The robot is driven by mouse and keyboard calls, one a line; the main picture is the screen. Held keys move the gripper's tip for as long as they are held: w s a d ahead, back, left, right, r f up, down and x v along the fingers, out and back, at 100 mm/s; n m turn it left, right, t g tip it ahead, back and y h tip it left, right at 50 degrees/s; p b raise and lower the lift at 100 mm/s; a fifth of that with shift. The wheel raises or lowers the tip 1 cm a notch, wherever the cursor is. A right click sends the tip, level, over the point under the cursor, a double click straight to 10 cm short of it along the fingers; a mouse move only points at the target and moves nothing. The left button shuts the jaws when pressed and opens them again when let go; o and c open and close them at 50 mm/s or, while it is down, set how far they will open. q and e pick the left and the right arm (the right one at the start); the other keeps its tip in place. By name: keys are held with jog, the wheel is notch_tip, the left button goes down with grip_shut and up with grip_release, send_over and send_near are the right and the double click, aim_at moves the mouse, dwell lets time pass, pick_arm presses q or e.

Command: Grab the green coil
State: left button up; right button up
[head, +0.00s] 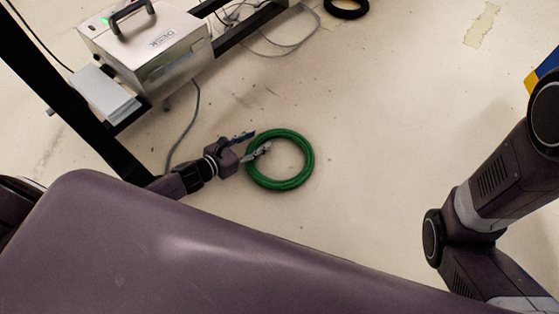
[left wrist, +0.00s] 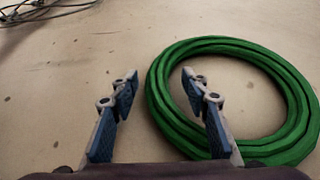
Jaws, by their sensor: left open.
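The green coil (head: 308,165) lies flat on the pale floor, right of centre in the left wrist view (left wrist: 292,85). My left gripper (head: 259,142) reaches it from the left in the head view and is open. In the left wrist view, the left gripper (left wrist: 156,78) has one finger outside the coil to the left, over bare floor. The other finger overlaps the coil's left side, its tip over the coil's opening. I cannot tell whether either finger touches the coil. My right gripper is out of view; only part of my right arm shows.
A metal box with a black handle (head: 162,52) stands on a black frame (head: 122,165) at upper left. Grey cables (head: 270,48) lie on the floor behind, and one (head: 184,132) runs near my left arm. A black ring (head: 346,10) lies at the top. Floor right of the coil is clear.

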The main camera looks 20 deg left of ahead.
pick_arm(q)
jog(key=shift+x, duration=0.9)
jog(key=shift+r, duration=0.1)
grip_shut()
